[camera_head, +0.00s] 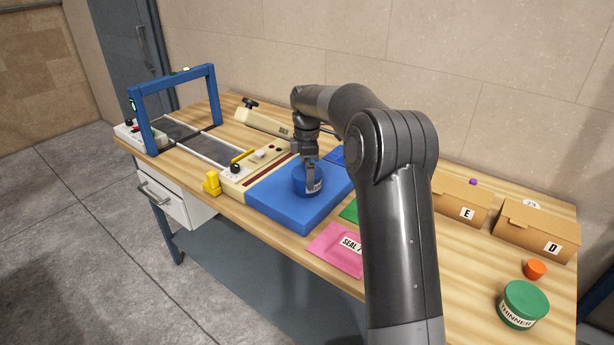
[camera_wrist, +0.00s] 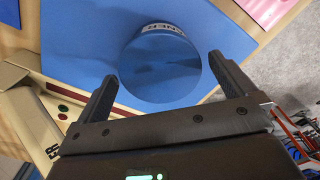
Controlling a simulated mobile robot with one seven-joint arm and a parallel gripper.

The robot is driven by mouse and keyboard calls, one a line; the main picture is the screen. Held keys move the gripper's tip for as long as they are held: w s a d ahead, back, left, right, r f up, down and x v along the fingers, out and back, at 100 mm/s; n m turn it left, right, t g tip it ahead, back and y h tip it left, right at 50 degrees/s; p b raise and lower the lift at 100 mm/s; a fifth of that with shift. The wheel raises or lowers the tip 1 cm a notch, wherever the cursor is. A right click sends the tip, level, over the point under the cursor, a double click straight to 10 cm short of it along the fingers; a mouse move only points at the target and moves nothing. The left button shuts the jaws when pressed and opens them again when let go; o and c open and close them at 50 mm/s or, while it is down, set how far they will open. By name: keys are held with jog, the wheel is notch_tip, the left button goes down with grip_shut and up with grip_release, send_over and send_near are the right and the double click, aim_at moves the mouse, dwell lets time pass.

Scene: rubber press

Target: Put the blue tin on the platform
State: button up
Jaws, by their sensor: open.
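The blue tin (camera_head: 300,180) stands upright on the flat blue platform (camera_head: 275,208) beside the sealing press. In the wrist view the round lid of the tin (camera_wrist: 160,68) and part of its white label show, with the blue platform (camera_wrist: 85,35) around it. My gripper (camera_head: 311,175) is over the tin in the head view. In the wrist view my gripper (camera_wrist: 165,80) is open, with a finger on either side of the tin's near part and visible gaps to it. Whether a finger touches the tin is hard to tell in the head view.
The cream press (camera_head: 245,172) lies left of the platform, with a yellow block (camera_head: 211,183) at the table edge. A pink packet (camera_head: 335,250) lies to the right. Box E (camera_head: 460,205), box D (camera_head: 538,228), an orange cap (camera_head: 535,268) and a green thinner tin (camera_head: 524,304) stand farther right.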

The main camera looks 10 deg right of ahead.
notch_tip(320, 180, up, 8)
jog(key=shift+r, duration=0.1)
jog(key=s+r+m+t, duration=0.1)
jog(key=s+r+m, duration=0.2)
jog(key=s, duration=0.5)
jog(key=s+d+r+m+t, duration=0.1)
jog(key=s+r+m, duration=0.2)
jog(key=s, duration=0.4)
jog(key=s+r+m+t, duration=0.1)
jog(key=s+r+m, duration=0.25)
jog(key=s, duration=0.45)
jog(key=s+d+f+m+t, duration=0.1)
jog(key=s+f+m, duration=0.3)
jog(key=s, duration=0.6)
jog(key=s+d+f+m+t, duration=0.1)
jog(key=s+f+m, duration=0.3)
jog(key=s, duration=0.5)
jog(key=shift+s+d+f+t, duration=0.25)
jog(key=shift+s+d+t, duration=0.05)
jog(key=shift+s+d, duration=0.15)
jog(key=shift+w+m, duration=0.1)
jog(key=shift+m, duration=0.15)
